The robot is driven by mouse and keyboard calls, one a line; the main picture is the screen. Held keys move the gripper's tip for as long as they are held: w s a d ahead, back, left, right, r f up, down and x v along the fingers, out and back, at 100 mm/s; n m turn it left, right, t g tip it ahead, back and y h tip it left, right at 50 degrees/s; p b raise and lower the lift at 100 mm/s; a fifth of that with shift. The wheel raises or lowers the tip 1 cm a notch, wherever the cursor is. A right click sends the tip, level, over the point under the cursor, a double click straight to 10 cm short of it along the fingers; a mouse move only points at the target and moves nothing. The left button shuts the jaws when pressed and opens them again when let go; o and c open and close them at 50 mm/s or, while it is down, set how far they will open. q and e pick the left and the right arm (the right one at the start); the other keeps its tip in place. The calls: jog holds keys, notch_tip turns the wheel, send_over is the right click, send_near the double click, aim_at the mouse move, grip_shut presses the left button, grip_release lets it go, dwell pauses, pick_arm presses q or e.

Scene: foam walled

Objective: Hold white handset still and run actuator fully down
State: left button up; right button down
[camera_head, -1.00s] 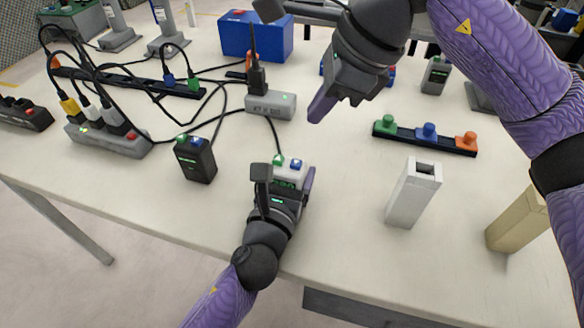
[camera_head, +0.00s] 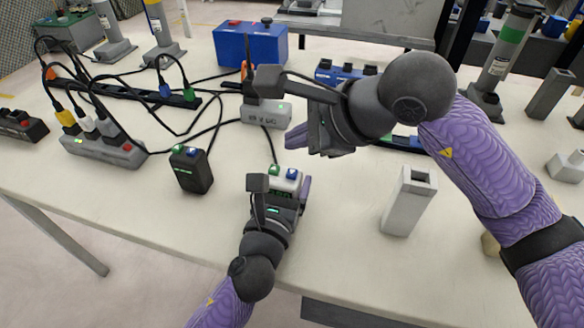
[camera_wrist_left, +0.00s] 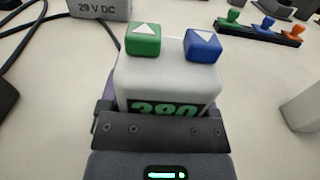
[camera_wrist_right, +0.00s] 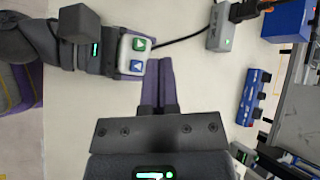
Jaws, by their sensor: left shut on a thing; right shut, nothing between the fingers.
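The white handset (camera_head: 284,184) lies near the front of the table, with a green up-arrow button (camera_wrist_left: 143,40), a blue down-arrow button (camera_wrist_left: 202,45) and a partly hidden green readout (camera_wrist_left: 168,109). My left gripper (camera_head: 279,190) is shut on the handset and holds it at the table. My right gripper (camera_head: 296,137) is shut and empty, above and beyond the handset, apart from it. In the right wrist view its closed fingertips (camera_wrist_right: 159,64) point beside the handset (camera_wrist_right: 133,55). I cannot tell which column is the actuator.
A black handset (camera_head: 191,170) stands to the left. A grey power box (camera_head: 266,112) is behind, with a cable to the white handset. A pale hollow post (camera_head: 408,202) stands to the right. A blue box (camera_head: 250,43) and a socket strip (camera_head: 103,150) with cables are farther back.

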aim_at(280, 170)
jog(key=shift+f, duration=1.6)
jog(key=shift+f, duration=0.1)
dwell(0.7)
jog(key=shift+f, duration=0.3)
jog(key=shift+f, duration=0.45)
dwell(2.8)
dwell(0.9)
jog(key=shift+r, duration=0.9)
jog(key=shift+r, duration=2.5)
